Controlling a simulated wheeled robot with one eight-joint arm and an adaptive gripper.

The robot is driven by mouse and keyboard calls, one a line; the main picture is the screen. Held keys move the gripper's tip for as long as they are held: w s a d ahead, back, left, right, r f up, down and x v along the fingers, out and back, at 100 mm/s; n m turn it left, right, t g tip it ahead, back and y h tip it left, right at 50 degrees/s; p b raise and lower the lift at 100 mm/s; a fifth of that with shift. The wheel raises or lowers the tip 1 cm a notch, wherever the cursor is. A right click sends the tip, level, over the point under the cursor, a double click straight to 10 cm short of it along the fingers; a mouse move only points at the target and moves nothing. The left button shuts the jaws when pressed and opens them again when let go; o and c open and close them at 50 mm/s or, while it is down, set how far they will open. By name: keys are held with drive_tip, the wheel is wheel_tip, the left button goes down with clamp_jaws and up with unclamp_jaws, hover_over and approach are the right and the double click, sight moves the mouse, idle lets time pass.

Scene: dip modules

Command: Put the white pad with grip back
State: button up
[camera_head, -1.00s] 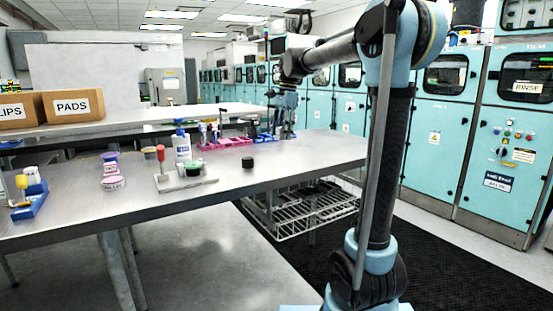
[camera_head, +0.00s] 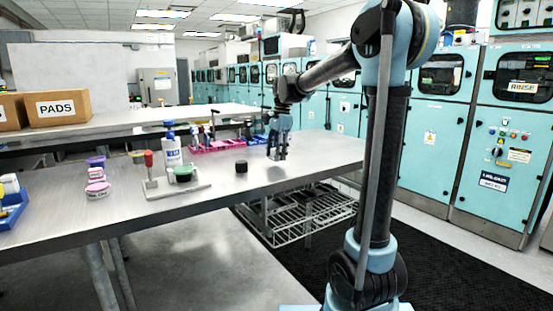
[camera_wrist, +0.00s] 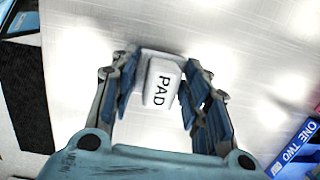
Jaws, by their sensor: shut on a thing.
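The white pad with grip, lettered "PAD" (camera_wrist: 161,82), shows in the middle of the wrist view, between my gripper's blue-faced fingers. My gripper (camera_wrist: 160,68) is shut on it. In the head view my gripper (camera_head: 278,156) points down over the right part of the steel table (camera_head: 315,150). The pad cannot be made out there. In the wrist view bare steel surrounds the pad; I cannot tell whether it touches the table.
A pink rack (camera_head: 220,147) and a small black round piece (camera_head: 241,166) stand left of my gripper. A white bottle (camera_head: 171,152) and a tray with a green-topped jar (camera_head: 183,173) are farther left. A blue piece marked "ONE TWO" (camera_wrist: 297,147) shows at lower right.

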drive_tip(key=shift+f, duration=0.9)
drive_tip(key=o, duration=1.1)
drive_tip(key=shift+f, duration=0.1)
drive_tip(key=r, duration=0.4)
drive_tip(key=d+r, duration=0.1)
drive_tip(key=r, duration=0.7)
drive_tip(key=shift+w+d, duration=0.15)
drive_tip(key=shift+d, duration=0.2)
drive_tip(key=s+d+f+n+t, duration=0.1)
drive_tip(key=s+d+f+n, duration=0.2)
drive_tip(key=s+d+f, duration=0.3)
drive_tip(key=s+d+f+n+t+h, duration=0.1)
drive_tip(key=s+d+f+n, duration=0.3)
drive_tip(key=s+f, duration=1)
drive_tip(key=s+d+f+n, duration=0.4)
drive_tip(key=s+d+f, duration=0.5)
drive_tip(key=s, duration=0.3)
drive_tip(key=shift+s+d+f+t+h, duration=0.1)
drive_tip(key=shift+d+f+t+h, duration=0.2)
drive_tip(key=shift+f+t, duration=0.15)
